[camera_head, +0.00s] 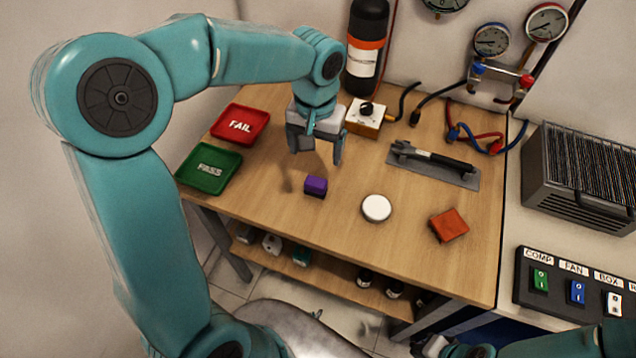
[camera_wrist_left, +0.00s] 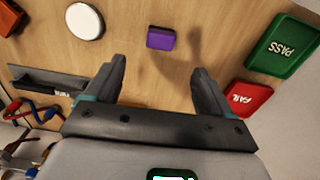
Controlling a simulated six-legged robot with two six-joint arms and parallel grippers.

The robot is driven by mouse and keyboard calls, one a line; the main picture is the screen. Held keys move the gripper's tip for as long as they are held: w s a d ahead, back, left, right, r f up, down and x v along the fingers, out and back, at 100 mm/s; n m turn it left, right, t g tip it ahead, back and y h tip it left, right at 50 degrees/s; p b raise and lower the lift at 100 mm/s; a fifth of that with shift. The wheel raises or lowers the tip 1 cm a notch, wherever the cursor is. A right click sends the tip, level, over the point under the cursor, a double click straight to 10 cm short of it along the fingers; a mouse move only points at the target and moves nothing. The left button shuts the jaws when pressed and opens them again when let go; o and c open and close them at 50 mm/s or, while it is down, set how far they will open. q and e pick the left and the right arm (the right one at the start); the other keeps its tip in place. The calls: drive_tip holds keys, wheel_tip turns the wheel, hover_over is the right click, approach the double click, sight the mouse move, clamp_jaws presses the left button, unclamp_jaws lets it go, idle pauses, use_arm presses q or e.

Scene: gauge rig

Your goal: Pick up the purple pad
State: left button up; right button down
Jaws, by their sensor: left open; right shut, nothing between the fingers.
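The purple pad (camera_head: 316,186) is a small block lying on the wooden table, near its front edge. It also shows in the left wrist view (camera_wrist_left: 161,38), beyond the fingertips and roughly between their lines. My left gripper (camera_head: 315,162) is open and empty, pointing down above the table, behind the pad in the head view. Its two fingers show apart in the left wrist view (camera_wrist_left: 158,70). The pad is not between the fingers. My right gripper (camera_head: 432,345) is at the bottom edge of the head view, away from the table top, partly cut off; its fingers are small there.
A white disc (camera_head: 376,208) and an orange-red block (camera_head: 449,225) lie right of the pad. A red FAIL tray (camera_head: 262,113) and a green PASS tray (camera_head: 232,158) are at the left. A grey plate with a black tool (camera_head: 433,165) and a knob box (camera_head: 365,118) stand behind.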

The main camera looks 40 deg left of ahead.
use_arm(q)
hover_over(316, 181)
wheel_tip(316, 181, down, 6)
drive_tip(key=shift+w+f, duration=0.1)
drive_tip(key=shift+w, duration=0.05)
drive_tip(key=shift+s+f, duration=0.3)
drive_tip(key=shift+f, duration=0.1)
drive_tip(key=shift+d+f, duration=0.1)
drive_tip(key=shift+f, duration=0.3)
wheel_tip(316, 181, down, 4)
drive_tip(key=shift+w+f+p, duration=0.15)
drive_tip(key=shift+f+p, duration=0.05)
drive_tip(key=shift+p, duration=0.2)
drive_tip(key=c, duration=1.1)
